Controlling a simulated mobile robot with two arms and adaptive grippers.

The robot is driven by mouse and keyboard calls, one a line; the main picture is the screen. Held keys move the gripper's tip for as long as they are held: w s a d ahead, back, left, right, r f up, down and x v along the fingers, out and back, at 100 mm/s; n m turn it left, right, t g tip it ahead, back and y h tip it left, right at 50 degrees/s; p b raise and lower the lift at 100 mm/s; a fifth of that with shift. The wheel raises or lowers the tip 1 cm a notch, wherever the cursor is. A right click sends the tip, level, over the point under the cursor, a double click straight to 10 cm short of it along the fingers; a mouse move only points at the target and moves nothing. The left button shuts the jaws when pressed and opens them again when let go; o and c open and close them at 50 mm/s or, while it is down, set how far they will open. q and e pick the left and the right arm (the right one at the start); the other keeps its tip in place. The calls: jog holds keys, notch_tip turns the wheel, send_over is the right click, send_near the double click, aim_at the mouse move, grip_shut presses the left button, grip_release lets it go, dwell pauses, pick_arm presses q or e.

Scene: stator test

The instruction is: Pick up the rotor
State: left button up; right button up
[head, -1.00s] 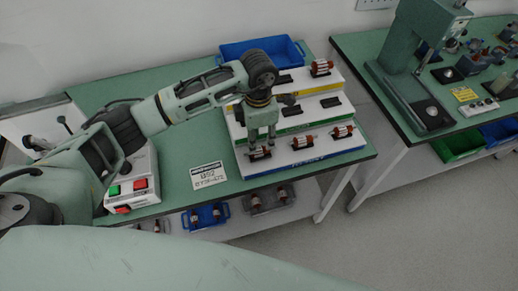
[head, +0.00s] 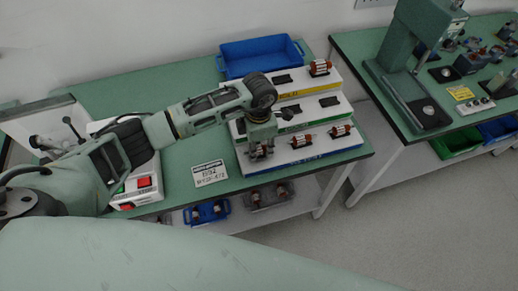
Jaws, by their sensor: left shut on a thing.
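A stepped rack (head: 318,151) with white, green and yellow tiers stands on the green bench. My left gripper (head: 259,153) is low at the left end of its front tier, shut on a rotor there. That rotor is mostly hidden by the fingers, and I cannot tell whether it still touches its holder. A second rotor (head: 302,140) and a third rotor (head: 341,130) lie on the front tier to the right. Another rotor (head: 320,67) lies on the top tier. My right gripper is not in view.
A blue bin (head: 262,56) stands behind the rack. A control box (head: 144,186) with red and green buttons and a printed label card (head: 209,173) are left of the rack. A second bench (head: 400,119) with a press stands at the right. Bins with rotors sit on the lower shelf.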

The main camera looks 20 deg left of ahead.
aim_at(259, 146)
pick_arm(q)
jog(key=shift+w+r, duration=0.1)
grip_shut()
jog(key=shift+r+b, duration=0.4)
jog(key=shift+r, duration=0.1)
notch_tip(259, 146, up, 3)
jog(key=shift+f+b, duration=0.1)
jog(key=shift+b, duration=0.75)
jog(key=s+d+r+b, duration=0.3)
jog(key=s+d+r, duration=0.4)
jog(key=s+d, duration=0.1)
jog(key=shift+d, duration=0.3)
jog(key=shift+r, duration=0.1)
notch_tip(259, 146, up, 5)
jog(key=shift+f+p, duration=0.1)
jog(key=shift+p, duration=0.95)
